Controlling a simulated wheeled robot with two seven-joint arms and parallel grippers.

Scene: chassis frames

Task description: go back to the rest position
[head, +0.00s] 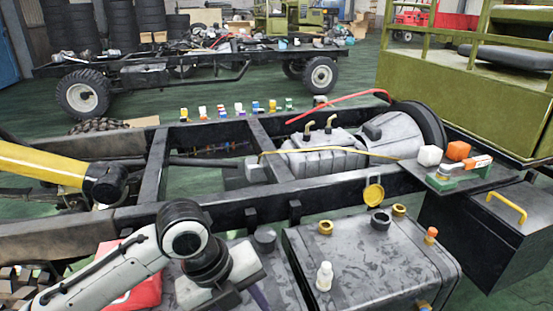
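My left arm comes in from the lower left, grey-white with black joints. Its gripper (243,293) is low in the head view, over the near side of the chassis and left of the grey tank (375,265). The fingers are mostly hidden behind the wrist and point down and away, so their opening cannot be told. I see nothing held in it. My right arm and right gripper are not in view.
A small white bottle (324,277) stands on the tank. A dark chassis rail (230,212) runs behind my gripper. A yellow cylinder (40,165) juts in at left.

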